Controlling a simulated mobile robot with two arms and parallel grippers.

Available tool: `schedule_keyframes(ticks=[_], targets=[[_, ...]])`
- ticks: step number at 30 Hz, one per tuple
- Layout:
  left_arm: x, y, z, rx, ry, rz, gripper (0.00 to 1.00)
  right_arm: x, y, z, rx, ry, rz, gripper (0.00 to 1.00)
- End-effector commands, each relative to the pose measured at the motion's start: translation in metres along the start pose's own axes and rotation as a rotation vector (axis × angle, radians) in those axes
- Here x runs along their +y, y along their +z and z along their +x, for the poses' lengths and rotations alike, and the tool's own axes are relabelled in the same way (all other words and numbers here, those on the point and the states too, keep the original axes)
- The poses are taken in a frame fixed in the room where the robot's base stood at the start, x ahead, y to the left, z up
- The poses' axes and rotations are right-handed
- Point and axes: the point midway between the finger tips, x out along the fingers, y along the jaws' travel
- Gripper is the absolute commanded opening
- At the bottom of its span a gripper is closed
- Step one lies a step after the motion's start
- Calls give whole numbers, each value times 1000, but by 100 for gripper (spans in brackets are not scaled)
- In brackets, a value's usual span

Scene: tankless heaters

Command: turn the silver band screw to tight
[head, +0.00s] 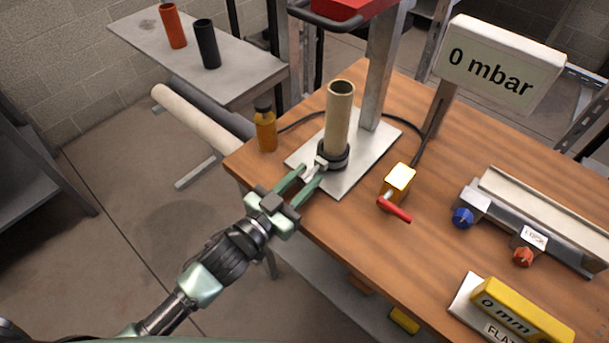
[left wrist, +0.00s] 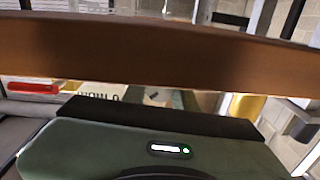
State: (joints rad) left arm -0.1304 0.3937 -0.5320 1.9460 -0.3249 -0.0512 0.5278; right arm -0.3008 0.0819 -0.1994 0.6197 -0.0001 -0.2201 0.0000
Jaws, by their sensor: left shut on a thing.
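A beige tube (head: 339,112) stands upright on a grey metal plate (head: 350,178) on the wooden bench. A dark band (head: 335,157) rings the foot of the tube. The silver band screw (head: 321,162) juts from the band's front left side. My left gripper (head: 311,172) reaches in from the lower left, its green fingers shut on the silver screw. The fingers partly hide the screw, so its exact turn cannot be read. The left wrist view shows mostly a brown bar across the picture and my green gripper body (left wrist: 150,150); the screw cannot be made out there. My right gripper is not in view.
An amber bottle (head: 265,125) stands left of the tube. A yellow valve box with a red lever (head: 396,209) sits to the right. A sign reads 0 mbar (head: 491,71). A rail fixture with blue and orange knobs (head: 530,225) and a yellow 0 mm gauge (head: 520,312) lie farther right.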

Motion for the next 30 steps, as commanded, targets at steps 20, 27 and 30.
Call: schedule_keyframes(ticks=[20, 27, 30], targets=[[0, 0, 0, 2, 0, 22, 49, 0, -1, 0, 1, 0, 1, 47], [0, 3, -24, -2, -1, 22, 49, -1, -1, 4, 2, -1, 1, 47], [0, 3, -42, -2, 0, 22, 49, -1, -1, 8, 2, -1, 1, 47]])
